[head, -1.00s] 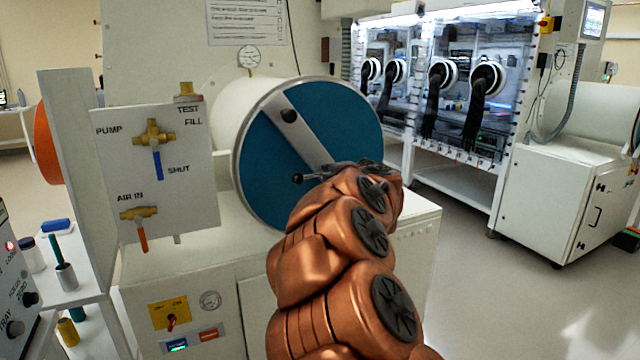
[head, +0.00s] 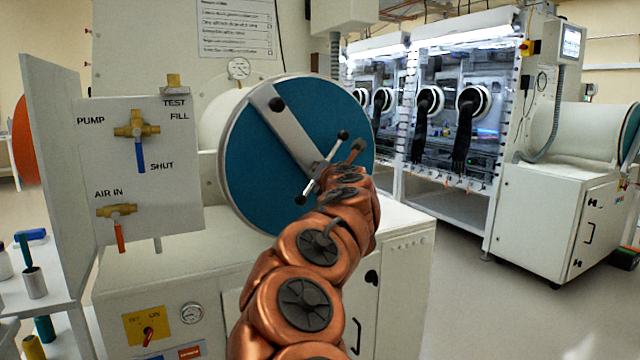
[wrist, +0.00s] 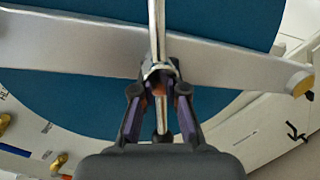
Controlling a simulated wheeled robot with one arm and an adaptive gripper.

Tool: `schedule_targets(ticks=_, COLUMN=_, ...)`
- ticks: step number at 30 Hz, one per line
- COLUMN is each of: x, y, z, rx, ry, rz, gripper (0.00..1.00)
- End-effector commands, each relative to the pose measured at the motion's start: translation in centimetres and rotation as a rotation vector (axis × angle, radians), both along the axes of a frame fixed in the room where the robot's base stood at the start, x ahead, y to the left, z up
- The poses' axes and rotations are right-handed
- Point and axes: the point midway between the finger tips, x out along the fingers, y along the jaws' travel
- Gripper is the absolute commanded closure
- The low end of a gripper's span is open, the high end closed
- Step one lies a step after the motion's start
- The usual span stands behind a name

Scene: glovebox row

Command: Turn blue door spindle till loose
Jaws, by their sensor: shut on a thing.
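The blue round door (head: 250,160) closes the end of a white cylinder, with a pale metal bar (head: 295,133) slanting across it. The door spindle (head: 322,172) sits at the middle of the bar, and its thin cross handle has black knobs (head: 343,134) at the ends. The handle runs from lower left to upper right. In the wrist view the handle rod (wrist: 157,30) runs upright over the bar (wrist: 80,45) and blue door (wrist: 60,100). My gripper (wrist: 160,78) is shut on the spindle at its centre. My arm hides the door's lower right in the head view.
A valve panel (head: 180,190) with brass valves stands left of the door. A side shelf (head: 60,280) with small bottles is at the lower left. Lit gloveboxes (head: 450,100) and a white cabinet (head: 545,210) stand to the right, with clear floor (head: 470,300) before them.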

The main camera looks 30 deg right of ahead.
Motion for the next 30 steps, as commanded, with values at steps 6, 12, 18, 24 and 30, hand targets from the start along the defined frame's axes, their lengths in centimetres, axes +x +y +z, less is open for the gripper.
schedule_targets(ticks=6, x=-0.03, y=-0.15, z=-0.46, rx=-0.1, ry=0.011, rz=-0.001, gripper=1.0)
schedule_targets(ticks=12, x=0.02, y=-0.12, z=-0.34, rx=-0.145, ry=0.016, rz=0.001, gripper=1.0)
schedule_targets(ticks=18, x=0.03, y=-0.12, z=-0.24, rx=-0.156, ry=0.017, rz=0.001, gripper=1.0)
schedule_targets(ticks=24, x=0.02, y=-0.13, z=-0.23, rx=-0.156, ry=0.017, rz=0.001, gripper=1.0)
schedule_targets(ticks=30, x=0.02, y=-0.13, z=-0.19, rx=-0.155, ry=0.016, rz=0.001, gripper=0.75)
